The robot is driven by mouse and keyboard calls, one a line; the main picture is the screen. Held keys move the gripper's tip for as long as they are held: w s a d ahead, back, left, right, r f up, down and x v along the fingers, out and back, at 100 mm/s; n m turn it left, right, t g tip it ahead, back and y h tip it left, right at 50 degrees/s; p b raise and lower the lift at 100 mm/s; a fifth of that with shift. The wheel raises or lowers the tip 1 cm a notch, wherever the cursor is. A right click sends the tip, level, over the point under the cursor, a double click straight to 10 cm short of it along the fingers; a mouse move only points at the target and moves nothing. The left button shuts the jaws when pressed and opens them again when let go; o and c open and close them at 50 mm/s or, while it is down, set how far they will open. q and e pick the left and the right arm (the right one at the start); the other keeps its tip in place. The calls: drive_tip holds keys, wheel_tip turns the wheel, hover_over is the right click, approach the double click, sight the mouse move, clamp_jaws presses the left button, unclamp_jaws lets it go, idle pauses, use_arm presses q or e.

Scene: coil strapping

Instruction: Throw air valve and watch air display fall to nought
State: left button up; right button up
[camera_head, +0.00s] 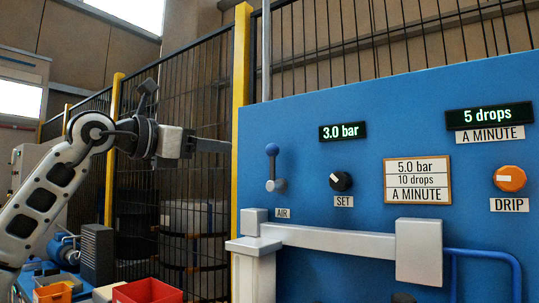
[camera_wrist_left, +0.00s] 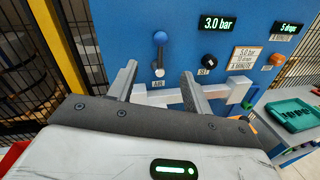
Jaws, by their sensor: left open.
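The air valve (camera_head: 272,168) is a lever with a blue ball on top, standing upright on the blue panel (camera_head: 310,220) above the label AIR. In the left wrist view the valve (camera_wrist_left: 160,52) shows ahead, between and beyond the fingertips. The air display (camera_head: 342,131) reads 3.0 bar in green; it also shows in the left wrist view (camera_wrist_left: 217,23). My left gripper (camera_head: 215,146) is left of the valve, apart from it; in the left wrist view its two fingers (camera_wrist_left: 158,77) are spread with nothing between them. My right gripper is not in view.
A black SET knob (camera_head: 341,181) and an orange DRIP knob (camera_head: 509,178) sit right of the valve. A grey bar (camera_head: 330,239) juts out below it. A yellow post (camera_head: 240,80) and black mesh fence stand left. A red bin (camera_head: 148,291) is at the lower left.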

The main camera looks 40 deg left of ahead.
sight(267, 151)
use_arm(q)
drive_tip(key=w+p, duration=0.3)
drive_tip(key=w, duration=0.1)
drive_tip(key=w+p, duration=0.3)
drive_tip(key=w, duration=0.2)
drive_tip(key=w+d+p, duration=0.1)
drive_tip(key=w+p, duration=0.3)
drive_tip(key=w, duration=0.1)
drive_tip(key=shift+d+r, duration=0.1)
drive_tip(key=shift+r, duration=0.1)
drive_tip(key=shift+w+f, duration=0.15)
drive_tip(key=shift+w, duration=0.15)
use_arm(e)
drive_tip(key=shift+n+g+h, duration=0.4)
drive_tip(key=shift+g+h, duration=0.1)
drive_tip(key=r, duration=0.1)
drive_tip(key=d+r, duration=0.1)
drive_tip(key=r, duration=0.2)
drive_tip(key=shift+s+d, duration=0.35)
use_arm(q)
drive_tip(key=shift+c, duration=0.3)
clamp_jaws()
